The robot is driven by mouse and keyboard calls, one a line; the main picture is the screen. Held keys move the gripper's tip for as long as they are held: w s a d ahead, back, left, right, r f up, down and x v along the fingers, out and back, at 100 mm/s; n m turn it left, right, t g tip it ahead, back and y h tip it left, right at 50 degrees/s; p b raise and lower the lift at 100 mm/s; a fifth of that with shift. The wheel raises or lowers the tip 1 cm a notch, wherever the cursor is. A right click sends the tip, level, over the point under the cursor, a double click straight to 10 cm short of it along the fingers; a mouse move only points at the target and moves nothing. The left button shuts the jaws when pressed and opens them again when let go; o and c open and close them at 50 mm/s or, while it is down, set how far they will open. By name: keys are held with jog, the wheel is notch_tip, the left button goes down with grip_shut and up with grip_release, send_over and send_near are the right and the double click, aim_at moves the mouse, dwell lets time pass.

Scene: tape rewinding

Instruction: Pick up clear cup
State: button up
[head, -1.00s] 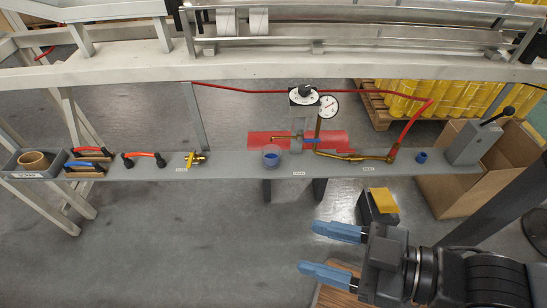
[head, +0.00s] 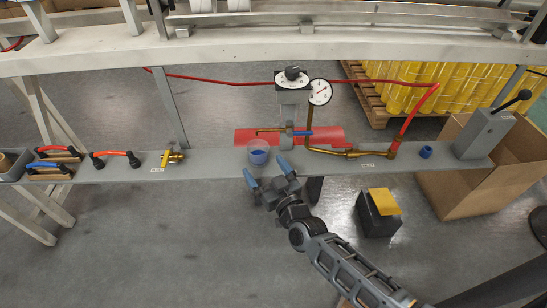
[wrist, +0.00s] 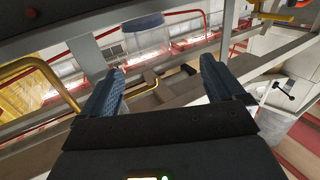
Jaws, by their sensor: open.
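The clear cup (head: 258,153) stands on the narrow grey shelf (head: 215,164), with something blue at its lower part, in front of the red cylinder. In the wrist view the clear cup (wrist: 148,40) shows beyond the fingers, above the gap between them, its blue part at the top of the picture. My gripper (head: 267,171) has blue fingers, spread apart and empty, just below and in front of the cup in the head view. The fingers (wrist: 162,88) also show open in the wrist view. I cannot tell whether a finger touches the cup.
Behind the cup are a red cylinder (head: 330,134), a brass pipe (head: 345,153) and a gauge (head: 320,92). A small blue ring (head: 426,152) and a grey lever box (head: 485,135) are to the right. A brass valve (head: 172,158) and red handle (head: 115,154) sit left.

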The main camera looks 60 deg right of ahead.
aim_at(254, 142)
jog(key=d, duration=0.1)
jog(key=w, duration=0.1)
jog(key=d, duration=0.1)
jog(key=shift+w+d+f+m+h, duration=0.25)
jog(key=shift+d+m+h, duration=0.05)
jog(key=shift+w+d, duration=0.25)
jog(key=shift+d, duration=0.05)
jog(key=shift+b+x, duration=0.95)
jog(key=shift+x, duration=2.6)
jog(key=shift+w+a+r, duration=0.1)
jog(key=shift+a, duration=0.05)
jog(key=shift+c, duration=0.2)
jog(key=c, duration=1.1)
